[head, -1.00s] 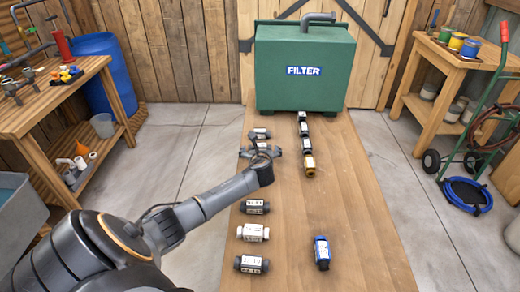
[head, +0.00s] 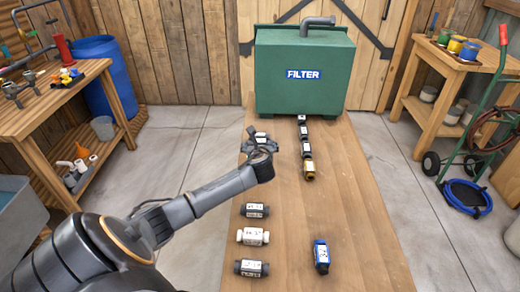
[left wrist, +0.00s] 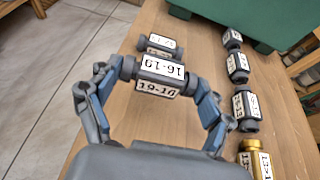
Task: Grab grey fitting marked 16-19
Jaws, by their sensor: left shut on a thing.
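The grey fitting marked 16-19 (left wrist: 162,72) is between the fingers of my left gripper (head: 260,146) in the left wrist view. It is a dark grey body with white labels and round ends. One finger is at each end, and the gripper is shut on it. In the head view the gripper and wrist largely hide it, over the left row of fittings on the wooden table. I cannot tell whether it is lifted clear of the table. Another labelled fitting (left wrist: 160,44) lies just beyond it. My right gripper is not in view.
A green filter box (head: 305,95) stands at the table's far end, with a line of black and gold fittings (head: 309,170) in front. Nearer lie a dark fitting (head: 255,211), a white one (head: 253,237), another dark one (head: 251,268) and a blue one (head: 321,257).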

